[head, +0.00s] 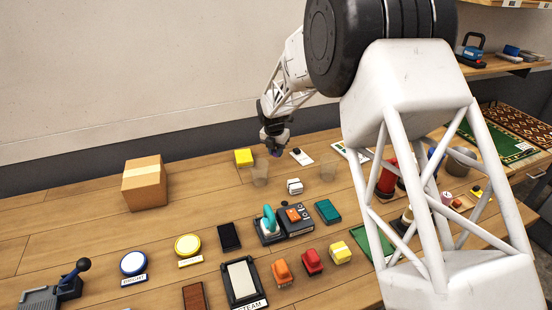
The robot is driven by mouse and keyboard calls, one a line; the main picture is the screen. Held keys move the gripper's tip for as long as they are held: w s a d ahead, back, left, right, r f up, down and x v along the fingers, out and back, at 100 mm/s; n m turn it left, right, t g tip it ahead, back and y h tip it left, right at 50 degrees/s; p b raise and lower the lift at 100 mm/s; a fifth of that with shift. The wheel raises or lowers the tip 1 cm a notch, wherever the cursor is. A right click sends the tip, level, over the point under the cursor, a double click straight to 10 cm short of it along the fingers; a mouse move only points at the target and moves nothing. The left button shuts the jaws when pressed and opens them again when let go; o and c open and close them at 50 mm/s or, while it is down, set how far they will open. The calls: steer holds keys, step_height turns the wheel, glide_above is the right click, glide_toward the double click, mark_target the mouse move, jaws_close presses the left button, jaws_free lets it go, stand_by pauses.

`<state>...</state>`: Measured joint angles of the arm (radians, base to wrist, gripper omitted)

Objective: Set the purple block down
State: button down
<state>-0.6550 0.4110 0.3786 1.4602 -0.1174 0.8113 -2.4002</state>
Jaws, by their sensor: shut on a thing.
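My gripper (274,144) is in the head view, over the back part of the wooden table, pointing down. It is shut on the purple block (277,152), which shows only as a small dark bluish-purple patch under the fingers.
A cardboard box (144,184) is at left. Bare wood lies between box and cups.

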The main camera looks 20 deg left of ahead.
mark_target(275, 152)
steer(key=shift+f, duration=1.75)
steer(key=c, duration=1)
jaws_free()
steer(key=shift+f, duration=0.1)
step_height(275, 152, up, 12)
steer(key=s, duration=0.1)
steer(key=shift+s, duration=0.2)
